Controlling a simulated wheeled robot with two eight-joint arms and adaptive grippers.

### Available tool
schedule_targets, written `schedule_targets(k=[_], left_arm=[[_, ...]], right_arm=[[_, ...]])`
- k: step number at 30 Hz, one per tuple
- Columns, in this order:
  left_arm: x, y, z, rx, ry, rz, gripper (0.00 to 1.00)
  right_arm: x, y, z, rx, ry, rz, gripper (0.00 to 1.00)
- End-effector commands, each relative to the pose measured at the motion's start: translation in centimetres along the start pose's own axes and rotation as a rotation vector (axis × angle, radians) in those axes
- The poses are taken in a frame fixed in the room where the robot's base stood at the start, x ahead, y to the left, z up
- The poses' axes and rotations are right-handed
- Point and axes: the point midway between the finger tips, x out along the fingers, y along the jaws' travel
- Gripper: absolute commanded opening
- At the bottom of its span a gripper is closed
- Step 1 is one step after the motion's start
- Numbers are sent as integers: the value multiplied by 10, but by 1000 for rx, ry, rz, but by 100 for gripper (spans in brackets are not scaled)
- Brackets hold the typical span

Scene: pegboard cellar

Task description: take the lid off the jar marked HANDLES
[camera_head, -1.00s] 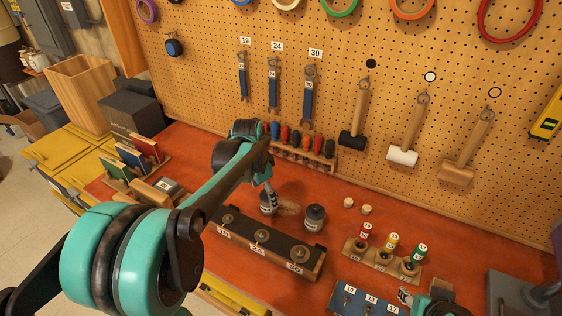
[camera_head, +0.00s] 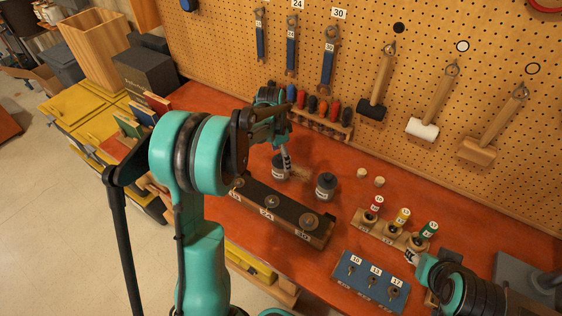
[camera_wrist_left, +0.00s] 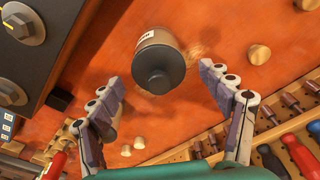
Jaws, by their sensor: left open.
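Two dark-lidded jars stand on the red bench in the head view. The left jar (camera_head: 279,170) is partly covered by my left gripper (camera_head: 286,156). The right jar (camera_head: 325,187) stands clear beside it. Their labels are too small to read. In the left wrist view, one jar (camera_wrist_left: 158,62) with its round dark lid lies between the spread fingers of my left gripper (camera_wrist_left: 160,76), which is open and empty.
A dark rail with bolts (camera_head: 268,212) lies in front of the jars. A screwdriver rack (camera_head: 322,122) stands behind. Small wooden knobs (camera_head: 379,181), a block with coloured-topped items (camera_head: 391,231) and a blue key board (camera_head: 368,281) are to the right.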

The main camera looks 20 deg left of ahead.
Motion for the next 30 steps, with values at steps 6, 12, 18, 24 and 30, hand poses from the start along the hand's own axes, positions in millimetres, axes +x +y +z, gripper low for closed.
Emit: schedule_targets(k=[6, 12, 18, 24, 30], left_arm=[[-1, 0, 0, 0, 0, 0, 55], [-1, 0, 0, 0, 0, 0, 28], [-1, 0, 0, 0, 0, 1, 28], [-8, 0, -1, 0, 0, 1, 11], [-36, 0, -4, 0, 0, 0, 0]], right_arm=[[-1, 0, -1, 0, 0, 0, 40], [-1, 0, 0, 0, 0, 0, 40], [0, 0, 0, 0, 0, 0, 40], [-2, 0, -2, 0, 0, 0, 40], [-8, 0, -6, 0, 0, 0, 40]])
